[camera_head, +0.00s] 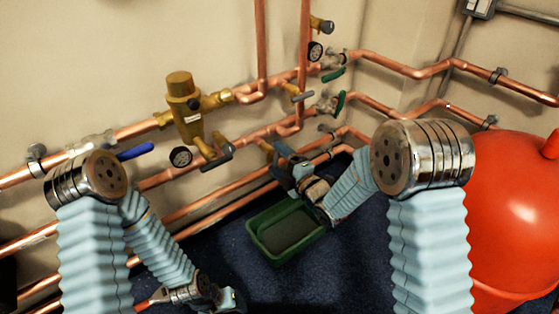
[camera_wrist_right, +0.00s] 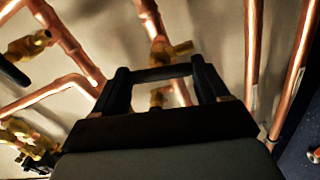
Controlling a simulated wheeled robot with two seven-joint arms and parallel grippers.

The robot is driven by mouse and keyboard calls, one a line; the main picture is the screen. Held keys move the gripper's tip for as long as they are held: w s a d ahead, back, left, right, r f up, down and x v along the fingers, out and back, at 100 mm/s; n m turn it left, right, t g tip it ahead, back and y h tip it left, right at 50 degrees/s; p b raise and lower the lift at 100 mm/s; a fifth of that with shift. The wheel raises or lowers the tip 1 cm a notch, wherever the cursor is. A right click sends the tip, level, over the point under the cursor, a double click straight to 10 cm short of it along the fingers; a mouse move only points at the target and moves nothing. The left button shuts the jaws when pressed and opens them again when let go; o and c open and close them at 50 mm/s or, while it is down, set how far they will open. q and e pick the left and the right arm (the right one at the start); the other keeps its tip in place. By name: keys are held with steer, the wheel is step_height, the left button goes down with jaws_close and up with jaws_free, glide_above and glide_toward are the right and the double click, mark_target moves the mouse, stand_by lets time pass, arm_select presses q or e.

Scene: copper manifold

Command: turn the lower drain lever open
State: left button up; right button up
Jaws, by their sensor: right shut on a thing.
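The lower drain valve (camera_head: 265,147) is a small brass fitting on the lower copper pipe, mostly behind my right gripper in the head view. My right gripper (camera_head: 281,152) is at this valve, above the green tray. In the right wrist view the brass valve (camera_wrist_right: 159,48) lies just beyond the fingers. My right gripper (camera_wrist_right: 162,78) is shut on a dark bar there, which I take to be the drain lever (camera_wrist_right: 162,72); its exact angle is hard to tell. My left gripper (camera_head: 230,300) is low at the bottom edge, away from the valve; its jaws are unclear.
A green tray (camera_head: 253,231) stands on the dark blue floor below the right gripper. A brass regulator (camera_head: 184,112), a gauge (camera_head: 181,157) and a blue lever (camera_head: 136,151) sit along the upper pipes. A red tank (camera_head: 510,220) stands at the right.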

steer(key=shift+n, duration=1.1)
steer(key=shift+f, duration=0.1)
steer(key=o, duration=1.1)
steer(key=shift+c, duration=0.2)
steer(key=shift+s+d, duration=0.1)
steer(key=v, duration=1.3)
steer(key=shift+s+d, duration=0.2)
steer(key=shift+s, duration=0.1)
